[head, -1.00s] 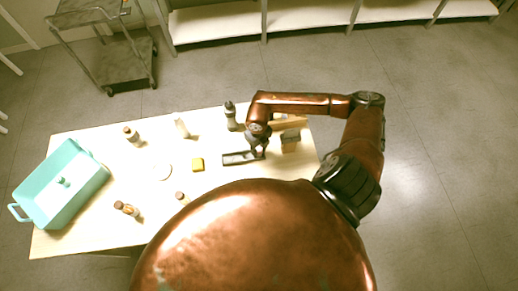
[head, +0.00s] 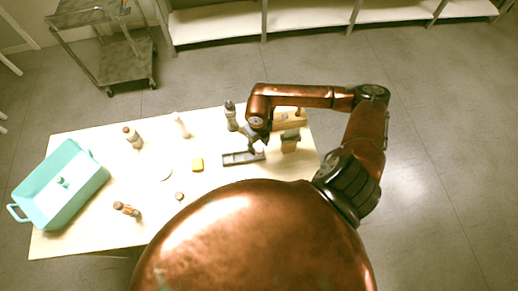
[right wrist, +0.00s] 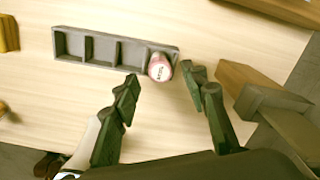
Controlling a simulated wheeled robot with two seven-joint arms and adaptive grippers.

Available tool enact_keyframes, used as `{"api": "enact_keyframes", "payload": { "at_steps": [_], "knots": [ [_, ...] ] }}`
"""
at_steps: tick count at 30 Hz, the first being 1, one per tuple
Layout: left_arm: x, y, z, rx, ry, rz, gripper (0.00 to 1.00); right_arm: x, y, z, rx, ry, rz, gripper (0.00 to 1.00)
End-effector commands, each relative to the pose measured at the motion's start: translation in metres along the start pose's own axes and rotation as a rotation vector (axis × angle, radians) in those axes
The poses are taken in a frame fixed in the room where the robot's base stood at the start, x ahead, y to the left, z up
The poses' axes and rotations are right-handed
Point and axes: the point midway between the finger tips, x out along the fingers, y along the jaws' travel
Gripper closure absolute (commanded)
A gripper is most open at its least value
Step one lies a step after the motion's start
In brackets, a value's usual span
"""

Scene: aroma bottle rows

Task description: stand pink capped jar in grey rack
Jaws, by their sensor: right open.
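The grey rack (head: 232,160) lies on the table in the head view and shows as a row of compartments in the right wrist view (right wrist: 86,48). The pink capped jar (head: 259,148) is at the rack's right end. In the right wrist view the jar (right wrist: 160,68) sits in the rightmost compartment, seen mostly from above, with lettering on its pale top. The other compartments look empty. My right gripper (right wrist: 160,78) is open, its fingers spread to either side of the jar and apart from it. My left gripper is out of view.
A teal bin (head: 60,190) fills the table's left end.

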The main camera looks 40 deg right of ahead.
Motion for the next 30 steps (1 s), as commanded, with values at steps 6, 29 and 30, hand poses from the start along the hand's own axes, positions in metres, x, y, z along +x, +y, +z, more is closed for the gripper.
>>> {"api": "enact_keyframes", "payload": {
  "at_steps": [6, 29, 30],
  "knots": [
    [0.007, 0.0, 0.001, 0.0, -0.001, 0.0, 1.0, -0.046, -0.001, 0.001, -0.001, -0.004, -0.002, 0.6],
    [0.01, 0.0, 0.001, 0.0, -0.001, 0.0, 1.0, -0.079, 0.0, 0.0, 0.0, 0.0, 0.0, 0.6],
    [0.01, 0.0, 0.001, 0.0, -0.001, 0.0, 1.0, -0.079, 0.0, 0.0, 0.0, 0.0, 0.0, 0.6]
  ]
}}
